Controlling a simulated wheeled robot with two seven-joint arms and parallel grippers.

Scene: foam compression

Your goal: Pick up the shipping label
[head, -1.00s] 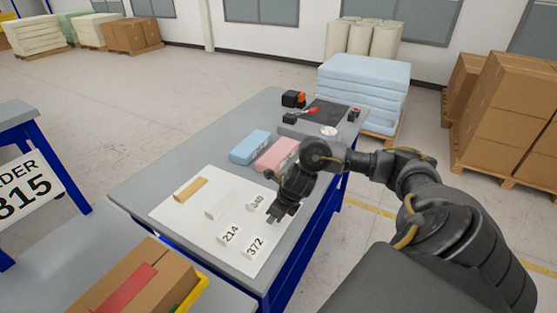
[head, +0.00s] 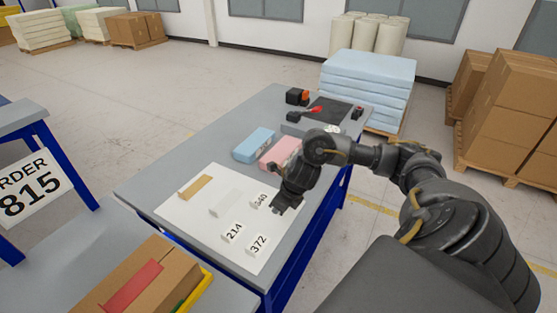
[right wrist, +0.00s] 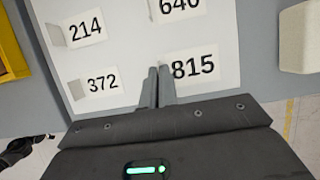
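The shipping label numbered 815 (right wrist: 194,68) is white and lies over the white sheet in the right wrist view. My right gripper (right wrist: 158,70) is at its left edge. The two fingers are nearly together, with the label's edge between them. In the head view my right gripper (head: 284,207) hides this label. The other labels are 214 (right wrist: 86,30), 372 (right wrist: 102,85) and 640 (right wrist: 180,8), each with a small grey tab. I see no left gripper in the head view.
The white sheet (head: 190,215) on the grey table also holds a tan block (head: 195,187) and a pale block. Blue (head: 253,144) and pink (head: 280,153) foam blocks stand behind. A carton (head: 150,270) and an ORDER 815 sign (head: 30,195) are at left.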

